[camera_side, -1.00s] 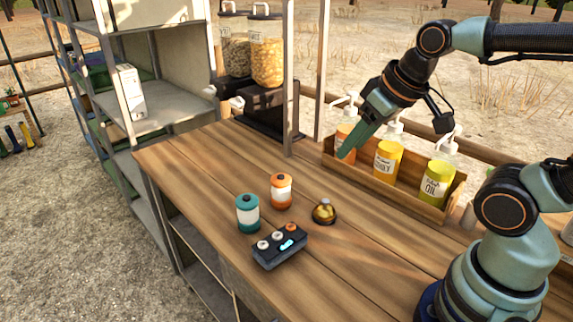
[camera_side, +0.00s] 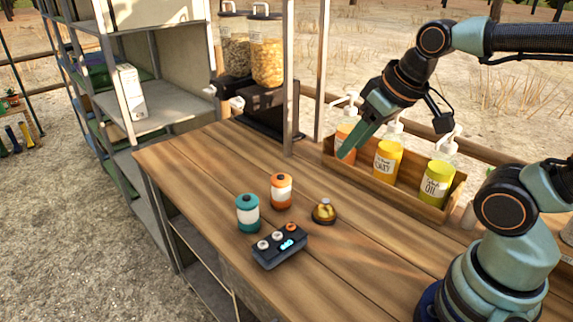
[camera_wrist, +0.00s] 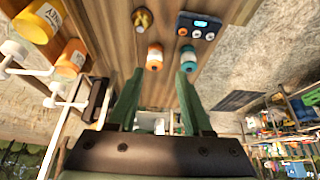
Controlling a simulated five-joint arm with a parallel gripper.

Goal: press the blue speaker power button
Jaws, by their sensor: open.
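A small dark blue-black box (camera_side: 279,250), which looks like the speaker, sits near the table's front left edge. Two pale round knobs and an orange one (camera_side: 291,227) are on its top, beside a lit cyan display (camera_side: 287,244). It also shows at the top of the wrist view (camera_wrist: 205,18). I cannot tell which control is the power button. My gripper (camera_side: 345,154) is held above the table, behind and right of the box, clear of it. In the wrist view its two teal fingers (camera_wrist: 157,88) are apart with nothing between them.
A teal canister (camera_side: 248,214) and an orange canister (camera_side: 281,191) stand behind the box. A brass bell (camera_side: 324,211) is to its right. A wooden crate (camera_side: 398,198) of pump bottles is beneath and beside my gripper.

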